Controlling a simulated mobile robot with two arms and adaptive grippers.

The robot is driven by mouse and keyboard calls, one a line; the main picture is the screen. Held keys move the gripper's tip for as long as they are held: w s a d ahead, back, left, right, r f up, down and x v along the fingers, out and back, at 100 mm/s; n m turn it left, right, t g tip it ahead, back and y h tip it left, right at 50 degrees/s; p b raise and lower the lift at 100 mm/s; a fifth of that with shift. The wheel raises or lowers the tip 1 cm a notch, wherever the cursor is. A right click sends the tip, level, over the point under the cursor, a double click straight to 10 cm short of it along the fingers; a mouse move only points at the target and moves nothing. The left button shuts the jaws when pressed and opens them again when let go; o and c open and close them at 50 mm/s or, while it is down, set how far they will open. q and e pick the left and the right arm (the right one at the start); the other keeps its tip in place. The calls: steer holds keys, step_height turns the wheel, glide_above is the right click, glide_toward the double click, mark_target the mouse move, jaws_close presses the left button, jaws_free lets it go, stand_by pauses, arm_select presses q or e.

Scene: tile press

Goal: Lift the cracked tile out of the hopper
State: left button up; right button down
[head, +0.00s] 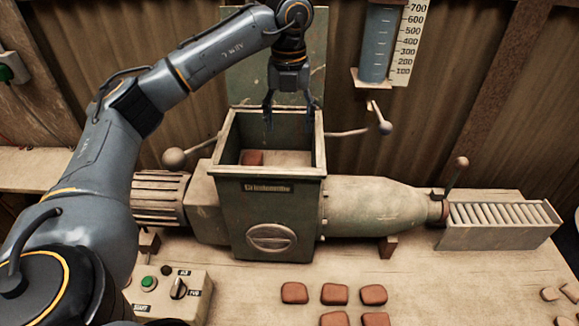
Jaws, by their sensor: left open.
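A green-grey hopper (228,150) stands open at the top in the middle of the head view. One reddish-brown tile (252,158) shows inside it, on the left; I cannot make out a crack on it. A pale surface shows beside the tile inside the hopper. My left gripper (290,118) points down above the hopper opening, at its back right, with its two fingers spread and nothing between them. The near wall hides the lower inside of the hopper. My right gripper is not in view.
Several reddish-brown tiles (334,294) lie on the bench in front. A control box (165,297) with a green button stands at front left. Levers with ball knobs flank the hopper. A slatted chute (500,235) is at right, and a water gauge (376,45) hangs behind.

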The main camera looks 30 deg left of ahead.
arm_select(q)
steer(key=f, duration=0.2)
steer(key=f+p, duration=0.1)
steer(key=f, duration=0.4)
steer(key=shift+s+d+f+p, duration=0.2)
steer(key=shift+s+f+p, duration=0.15)
steer(key=shift+w+f, duration=0.1)
steer(key=shift+f, duration=0.15)
step_height(320, 180, down, 3)
steer(key=shift+r+p, duration=0.1)
steer(key=shift+p, duration=1.05)
step_height(320, 180, down, 2)
steer(key=shift+a+f, duration=0.1)
steer(key=shift+f, duration=0.1)
steer(key=c, duration=0.7)
steer(key=shift+c, duration=1.3)
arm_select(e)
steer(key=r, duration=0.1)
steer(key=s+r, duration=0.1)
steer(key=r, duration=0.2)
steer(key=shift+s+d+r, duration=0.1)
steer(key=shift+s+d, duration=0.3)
